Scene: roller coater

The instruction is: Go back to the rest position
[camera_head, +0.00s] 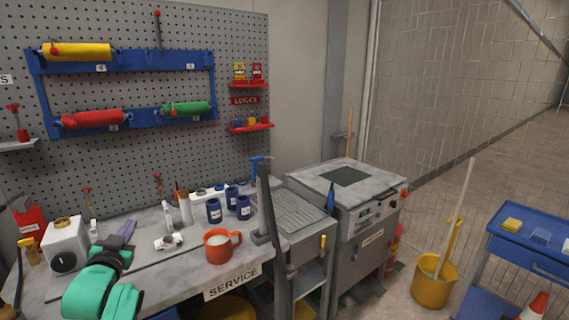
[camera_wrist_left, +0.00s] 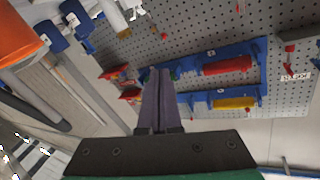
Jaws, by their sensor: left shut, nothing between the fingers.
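My left gripper (camera_head: 127,231) is over the left part of the service bench in the head view, at the end of my green and black arm. Its two dark purple fingers are closed together with nothing between them, as the left wrist view (camera_wrist_left: 157,95) also shows. The gripper is apart from the orange mug (camera_head: 217,248), which stands on the bench to its right. My right gripper is not in view.
The service bench (camera_head: 190,285) holds several bottles and dark blue jars (camera_head: 214,211). A blue rack (camera_head: 135,118) on the pegboard carries yellow, red and green rollers. A grey machine (camera_head: 355,185), yellow bucket (camera_head: 432,290) and blue cart (camera_head: 530,222) stand right.

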